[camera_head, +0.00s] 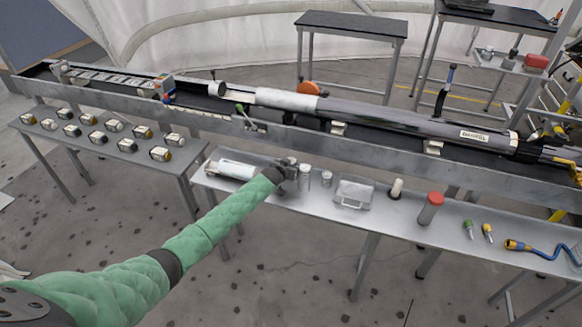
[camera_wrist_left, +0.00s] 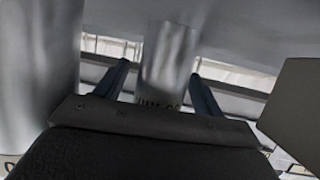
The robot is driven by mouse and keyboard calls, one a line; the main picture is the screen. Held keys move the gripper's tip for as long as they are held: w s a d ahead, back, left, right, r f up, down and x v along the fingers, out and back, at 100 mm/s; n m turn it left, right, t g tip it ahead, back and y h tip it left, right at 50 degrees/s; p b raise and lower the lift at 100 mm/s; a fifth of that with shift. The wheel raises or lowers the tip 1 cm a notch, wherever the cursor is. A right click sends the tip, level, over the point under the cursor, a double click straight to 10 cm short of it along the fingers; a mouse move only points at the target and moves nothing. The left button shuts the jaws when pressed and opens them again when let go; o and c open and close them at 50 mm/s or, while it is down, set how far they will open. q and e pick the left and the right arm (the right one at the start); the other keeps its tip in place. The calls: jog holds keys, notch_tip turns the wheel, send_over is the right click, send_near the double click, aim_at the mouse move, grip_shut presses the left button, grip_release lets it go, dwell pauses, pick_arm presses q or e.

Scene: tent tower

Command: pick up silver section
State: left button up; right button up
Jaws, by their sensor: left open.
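A small upright silver section (camera_head: 305,177) stands on the long metal bench, right beside my left gripper. My left gripper (camera_head: 288,172) is low over the bench with its arm reaching in from the lower left. In the left wrist view its two dark fingers (camera_wrist_left: 159,70) are apart. A silver cylinder (camera_wrist_left: 168,52) with dark lettering at its lower end shows between them. I cannot tell whether the fingers touch it, or which cylinder of the head view it is. A larger silver surface (camera_wrist_left: 40,60) fills the left of the wrist view. My right gripper is not in view.
The bench (camera_head: 400,210) also holds a white cylinder (camera_head: 236,169), a small jar (camera_head: 326,178), a clear case (camera_head: 354,191) and a red-capped container (camera_head: 430,208). A long tube assembly (camera_head: 400,118) lies in the trough behind.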

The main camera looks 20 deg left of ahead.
pick_arm(q)
jog(key=shift+w+f, duration=0.1)
jog(key=shift+w, duration=0.1)
jog(key=c, duration=1.3)
